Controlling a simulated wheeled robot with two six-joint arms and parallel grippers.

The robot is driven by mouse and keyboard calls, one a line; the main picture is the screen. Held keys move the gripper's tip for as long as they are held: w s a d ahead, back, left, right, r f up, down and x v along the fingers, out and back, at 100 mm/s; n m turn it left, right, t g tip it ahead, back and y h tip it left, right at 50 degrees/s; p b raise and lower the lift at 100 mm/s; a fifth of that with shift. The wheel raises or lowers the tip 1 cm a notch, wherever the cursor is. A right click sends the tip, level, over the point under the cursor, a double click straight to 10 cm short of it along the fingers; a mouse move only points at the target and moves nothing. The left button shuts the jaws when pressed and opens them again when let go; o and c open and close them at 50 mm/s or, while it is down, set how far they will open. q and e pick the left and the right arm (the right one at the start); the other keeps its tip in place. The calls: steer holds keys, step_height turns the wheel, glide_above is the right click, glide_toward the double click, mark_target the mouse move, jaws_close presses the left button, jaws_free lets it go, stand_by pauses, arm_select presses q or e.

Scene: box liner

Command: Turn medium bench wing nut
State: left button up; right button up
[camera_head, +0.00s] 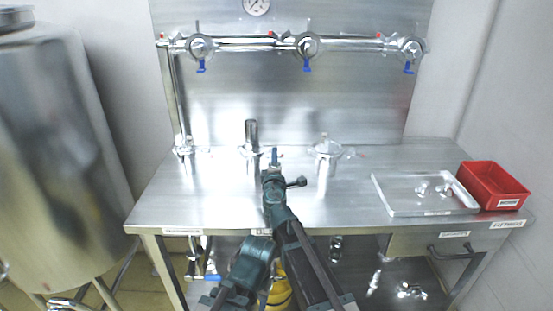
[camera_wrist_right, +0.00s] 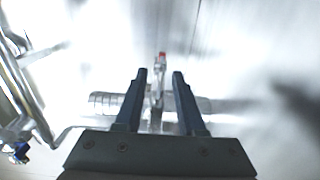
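The middle clamp fitting (camera_head: 250,143) stands on the steel bench, with a short upright pipe at its top. My right gripper (camera_head: 274,157) is at its right side and hides part of it. In the right wrist view, the right gripper (camera_wrist_right: 159,78) has its two fingers apart. A thin metal wing nut and bolt piece (camera_wrist_right: 157,95) with a red tip (camera_wrist_right: 162,55) lies between the fingers, with visible gaps on both sides. A ribbed metal piece (camera_wrist_right: 104,101) lies behind the fingers.
A left clamp fitting (camera_head: 184,148) and a right one (camera_head: 327,150) stand on the bench (camera_head: 345,197). A metal tray (camera_head: 400,190) and red bin (camera_head: 495,187) are at right. A pipe with blue-handled valves (camera_head: 255,43) runs above. A large tank (camera_head: 60,150) is at left.

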jaws_close()
stand_by(0.5)
steer(key=n, duration=0.4)
steer(key=shift+n, duration=0.3)
steer(key=n, duration=1.4)
steer(key=shift+n, duration=0.3)
